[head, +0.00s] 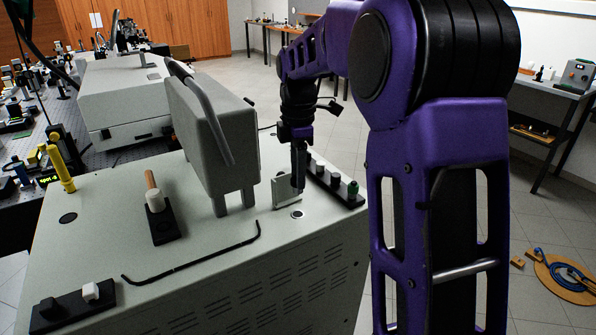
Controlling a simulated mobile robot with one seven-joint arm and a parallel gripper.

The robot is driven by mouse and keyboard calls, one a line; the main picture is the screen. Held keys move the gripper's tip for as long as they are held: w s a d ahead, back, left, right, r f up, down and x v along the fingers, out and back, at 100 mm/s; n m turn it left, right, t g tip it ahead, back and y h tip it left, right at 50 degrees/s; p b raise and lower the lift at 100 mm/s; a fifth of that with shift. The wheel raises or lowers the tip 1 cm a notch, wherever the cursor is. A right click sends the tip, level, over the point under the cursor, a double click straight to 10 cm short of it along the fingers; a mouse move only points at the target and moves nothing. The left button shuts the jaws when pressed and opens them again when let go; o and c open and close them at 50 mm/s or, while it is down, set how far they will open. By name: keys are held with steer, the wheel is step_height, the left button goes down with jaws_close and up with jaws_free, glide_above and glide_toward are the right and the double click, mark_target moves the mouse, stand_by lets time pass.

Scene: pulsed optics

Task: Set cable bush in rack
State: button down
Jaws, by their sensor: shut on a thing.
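My gripper (298,184) points straight down over the right part of the pale cabinet top. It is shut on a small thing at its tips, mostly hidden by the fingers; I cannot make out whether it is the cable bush. A black rack strip (342,196) lies along the cabinet's right edge, just right of my gripper. A round pale-rimmed fitting (297,214) is set in the top just below my gripper.
A small upright metal plate (284,193) and a grey housing with a bar handle (213,135) stand left of my gripper. A black cable (205,258) lies across the top. Black holders stand at the middle left (165,232) and front left (72,312). A yellow post (60,168) stands farther left.

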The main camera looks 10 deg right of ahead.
steer(key=b, duration=0.3)
glide_above(298, 214)
steer(key=shift+f, duration=2.7)
steer(key=shift+s+f+b, duration=0.1)
steer(key=shift+f+b, duration=0.4)
steer(key=shift+f, duration=0.6)
steer(key=shift+f, duration=0.45)
steer(key=shift+c, duration=2)
jaws_free()
steer(key=shift+r, duration=0.1)
step_height(298, 214, up, 21)
steer(key=p, duration=0.4)
